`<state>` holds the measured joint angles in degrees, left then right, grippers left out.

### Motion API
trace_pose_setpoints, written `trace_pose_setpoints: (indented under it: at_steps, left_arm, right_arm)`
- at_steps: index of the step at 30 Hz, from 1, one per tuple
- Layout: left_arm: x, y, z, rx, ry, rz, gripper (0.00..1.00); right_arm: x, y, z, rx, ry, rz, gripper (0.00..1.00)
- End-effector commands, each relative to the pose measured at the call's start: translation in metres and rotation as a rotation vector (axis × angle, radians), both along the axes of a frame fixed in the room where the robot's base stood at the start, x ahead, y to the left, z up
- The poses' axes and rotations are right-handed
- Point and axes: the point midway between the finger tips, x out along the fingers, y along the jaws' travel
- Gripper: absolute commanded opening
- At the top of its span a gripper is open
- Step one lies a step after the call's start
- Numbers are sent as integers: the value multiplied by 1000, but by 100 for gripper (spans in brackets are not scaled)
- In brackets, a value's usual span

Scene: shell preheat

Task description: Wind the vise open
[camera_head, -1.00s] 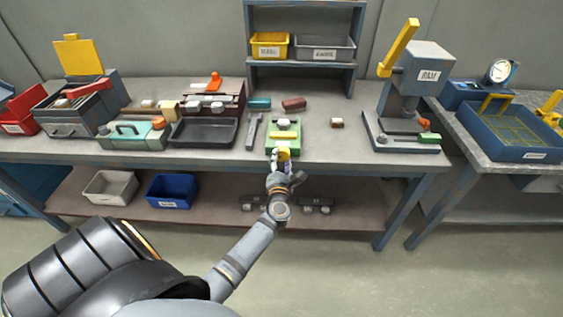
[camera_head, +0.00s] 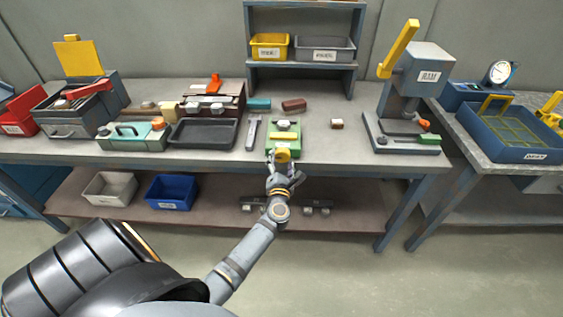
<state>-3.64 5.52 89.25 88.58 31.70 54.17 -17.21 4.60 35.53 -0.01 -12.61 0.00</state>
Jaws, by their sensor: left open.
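The green vise (camera_head: 295,148) sits at the front edge of the workbench, near the middle of the view. A whitish piece (camera_head: 283,124) shows on its top. Its yellow handle (camera_head: 282,156) faces me at the bench's front edge. My left gripper (camera_head: 283,166) is open, just below and in front of the handle. It overlaps the handle's lower part in the picture, and I cannot tell whether they touch. My right gripper is not in view.
A grey bar-like tool (camera_head: 253,132) and a black tray (camera_head: 203,133) lie left of the vise. A press with a yellow lever (camera_head: 400,47) stands to the right. The bench top (camera_head: 335,150) between vise and press is mostly clear.

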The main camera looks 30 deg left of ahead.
Motion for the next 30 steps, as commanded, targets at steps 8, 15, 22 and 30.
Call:
trace_pose_setpoints:
  at_steps: [8, 15, 22, 30]
  left_arm:
    - [-8, -5, -1, 0, 1, -1, 74]
    - [-56, -34, -1, -3, 3, 1, 74]
    - [-93, -57, -1, -2, 1, 1, 74]
    - [-103, -63, 0, 0, -1, 1, 74]
  right_arm:
    - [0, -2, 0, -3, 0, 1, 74]
    - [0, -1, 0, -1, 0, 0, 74]
    - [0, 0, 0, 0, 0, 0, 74]
    - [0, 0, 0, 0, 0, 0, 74]
